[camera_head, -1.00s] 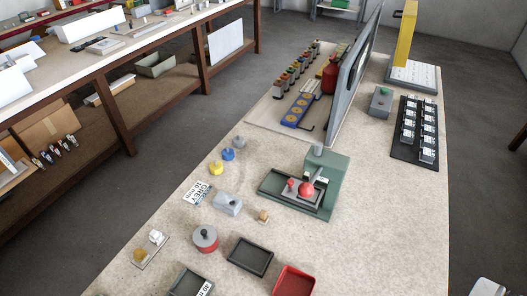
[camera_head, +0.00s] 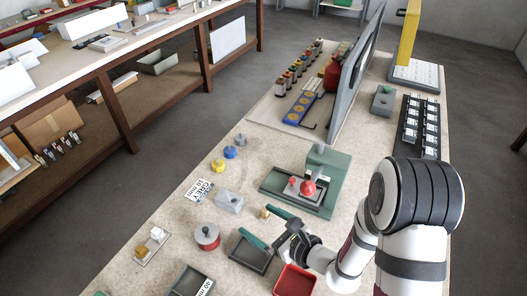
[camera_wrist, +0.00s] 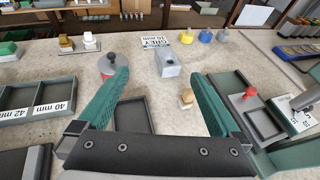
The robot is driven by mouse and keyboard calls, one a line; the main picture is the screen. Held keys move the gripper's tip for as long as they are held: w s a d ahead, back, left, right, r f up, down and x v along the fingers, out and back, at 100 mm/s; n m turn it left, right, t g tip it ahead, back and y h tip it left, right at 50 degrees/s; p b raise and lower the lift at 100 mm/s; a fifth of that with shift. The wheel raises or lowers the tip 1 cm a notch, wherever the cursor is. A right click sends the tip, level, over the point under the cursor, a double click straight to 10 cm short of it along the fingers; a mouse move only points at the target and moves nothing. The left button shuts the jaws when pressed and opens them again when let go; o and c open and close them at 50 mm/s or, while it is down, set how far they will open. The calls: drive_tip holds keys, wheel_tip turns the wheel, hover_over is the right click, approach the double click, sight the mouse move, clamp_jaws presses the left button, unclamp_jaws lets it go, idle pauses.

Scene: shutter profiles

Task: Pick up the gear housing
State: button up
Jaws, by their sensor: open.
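The likely gear housing is a small light grey block with a hole in its end (camera_head: 229,203) on the worktop, beside the white "GREY" label card. In the wrist view this grey block (camera_wrist: 168,64) stands ahead, between and beyond the fingers. My gripper (camera_head: 256,221) has its green fingers spread wide and nothing between them. It hovers near the small dark tray, on the near right side of the block and apart from it. The wrist view also shows both fingers of my gripper (camera_wrist: 158,72) wide apart.
A red-and-grey round pot (camera_head: 207,236) is left of the gripper. A dark tray (camera_head: 247,256) and red bin (camera_head: 296,281) lie below. A green press fixture (camera_head: 326,168) stands to the right.

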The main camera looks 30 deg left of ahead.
sight(228, 198)
drive_tip(key=f, duration=0.1)
drive_tip(key=w+f, duration=0.1)
drive_tip(key=a+f+m+h, duration=0.1)
drive_tip(key=shift+w+f+t, duration=0.1)
drive_tip(key=shift+w+t, duration=0.05)
drive_tip(key=shift+t, duration=0.15)
drive_tip(key=x, duration=1.4)
drive_tip(key=shift+w+a+r, duration=0.1)
drive_tip(key=shift+w+r, duration=0.05)
drive_tip(key=shift+r, duration=0.15)
clamp_jaws()
